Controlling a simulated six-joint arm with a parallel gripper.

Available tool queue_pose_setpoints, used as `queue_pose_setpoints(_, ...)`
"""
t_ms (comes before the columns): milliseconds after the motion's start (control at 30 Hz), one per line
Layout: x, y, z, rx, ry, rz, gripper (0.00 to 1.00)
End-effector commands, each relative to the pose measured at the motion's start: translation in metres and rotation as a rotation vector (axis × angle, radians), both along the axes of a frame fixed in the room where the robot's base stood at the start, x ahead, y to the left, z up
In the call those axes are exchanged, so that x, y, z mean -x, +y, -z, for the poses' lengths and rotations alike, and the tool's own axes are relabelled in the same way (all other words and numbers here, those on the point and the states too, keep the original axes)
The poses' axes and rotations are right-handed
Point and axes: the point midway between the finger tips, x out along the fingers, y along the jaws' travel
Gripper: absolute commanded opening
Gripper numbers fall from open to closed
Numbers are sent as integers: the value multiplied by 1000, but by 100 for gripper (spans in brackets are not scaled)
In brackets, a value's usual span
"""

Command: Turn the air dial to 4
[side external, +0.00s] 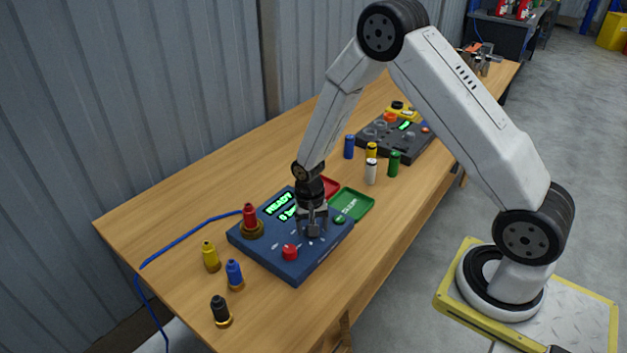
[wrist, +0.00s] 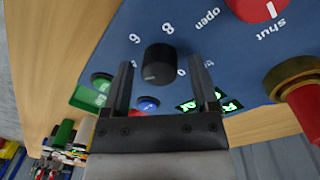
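The air dial is a black round knob (wrist: 159,64) on the blue console (side external: 262,248), with white numbers around it; 8 and 6 are readable in the wrist view. A pale mark shows near the knob's lower edge, but the exact number it points to is unclear. My gripper (wrist: 161,66) is open, pointing down at the console, with one finger on each side of the knob. Small gaps show between fingers and knob. In the side view my gripper (side external: 313,232) hides most of the dial. The green display (side external: 279,204) reads READY and what looks like 0 bar.
A red knob (side external: 290,252) marked open and shut sits on the console. A red cylinder (side external: 250,217) on a brass base stands at its left corner. Green button (side external: 340,219), red tray (side external: 330,187) and green tray (side external: 352,203) are close by. Yellow cylinder (side external: 210,257) stands left.

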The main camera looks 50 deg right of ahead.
Motion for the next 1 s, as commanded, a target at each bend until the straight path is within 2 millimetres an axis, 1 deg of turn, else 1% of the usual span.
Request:
queue_pose_setpoints(367,0,0,0,0,0,-1,83)
queue_pose_setpoints(533,-1,0,-7,0,-1,-1,83)
queue_pose_setpoints(767,-1,1,-26,0,-3,-1,83)
queue_pose_setpoints(1000,-2,2,-54,0,-4,-1,83)
